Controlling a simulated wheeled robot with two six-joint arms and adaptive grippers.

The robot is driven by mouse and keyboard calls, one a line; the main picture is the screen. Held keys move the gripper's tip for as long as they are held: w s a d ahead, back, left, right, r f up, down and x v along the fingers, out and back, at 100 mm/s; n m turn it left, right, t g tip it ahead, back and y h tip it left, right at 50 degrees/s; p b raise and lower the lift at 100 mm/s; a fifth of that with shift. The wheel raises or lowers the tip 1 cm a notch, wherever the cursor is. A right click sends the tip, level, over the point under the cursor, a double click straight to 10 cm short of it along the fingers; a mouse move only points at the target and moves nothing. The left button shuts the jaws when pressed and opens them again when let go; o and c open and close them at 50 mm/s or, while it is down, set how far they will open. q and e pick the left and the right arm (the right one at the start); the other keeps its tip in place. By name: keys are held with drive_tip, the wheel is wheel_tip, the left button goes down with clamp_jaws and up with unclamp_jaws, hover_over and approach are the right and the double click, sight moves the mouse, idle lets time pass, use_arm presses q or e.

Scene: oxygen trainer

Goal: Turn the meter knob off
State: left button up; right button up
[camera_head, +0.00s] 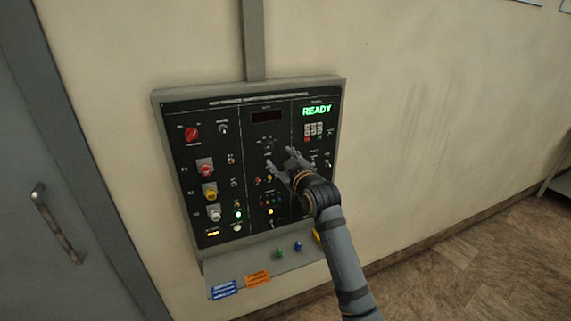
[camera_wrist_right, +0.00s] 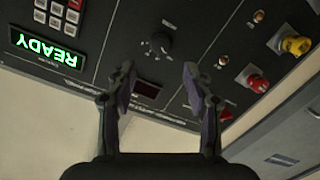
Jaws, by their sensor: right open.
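The meter knob, a round black dial with pale marks around it, sits in the middle column of the wall panel (camera_head: 188,150), below a dark red display (camera_head: 267,116). In the wrist view the knob (camera_wrist_right: 160,43) appears just past the fingertips, roughly centred between them. My right gripper (camera_head: 279,158) is open and empty, in front of the panel just below the knob in the head view. In the wrist view its two fingers (camera_wrist_right: 158,72) are spread apart, and no contact with the knob shows. My left gripper is not in view.
The panel's left column has a red knob (camera_head: 192,133) and several coloured knobs. A green READY screen (camera_head: 317,111) and keypad are at upper right. A ledge (camera_head: 240,268) with labels juts out below. A grey door (camera_head: 40,130) stands left; the wall at right is clear.

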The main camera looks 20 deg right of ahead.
drive_tip(key=s, duration=0.3)
drive_tip(key=shift+s+r, duration=0.1)
drive_tip(key=shift+s, duration=0.15)
wheel_tip(320, 180, down, 30)
drive_tip(key=d+m+g+h, duration=0.1)
drive_tip(key=d+m+g, duration=0.15)
drive_tip(key=g, duration=0.25)
drive_tip(key=s+d+f+g, duration=0.1)
drive_tip(key=s+f, duration=0.2)
drive_tip(key=f, duration=0.4)
drive_tip(key=s+f+m+g+b, duration=0.1)
drive_tip(key=s+f, duration=0.3)
drive_tip(key=f, duration=0.2)
drive_tip(key=s+d+f+g, duration=0.1)
drive_tip(key=s+f, duration=0.2)
drive_tip(key=f, duration=0.4)
drive_tip(key=s+f+m+g, duration=0.1)
drive_tip(key=s+f+g, duration=0.3)
drive_tip(key=s+f, duration=1.25)
drive_tip(key=s+f+g, duration=0.2)
drive_tip(key=s+f, duration=0.3)
drive_tip(key=s, duration=0.9)
drive_tip(key=s+f+m+g+b, duration=0.1)
drive_tip(key=s+f, duration=0.3)
drive_tip(key=s, duration=0.9)
drive_tip(key=shift+s+d+f+g+h, duration=0.3)
drive_tip(key=shift+s+d+f+g, duration=0.1)
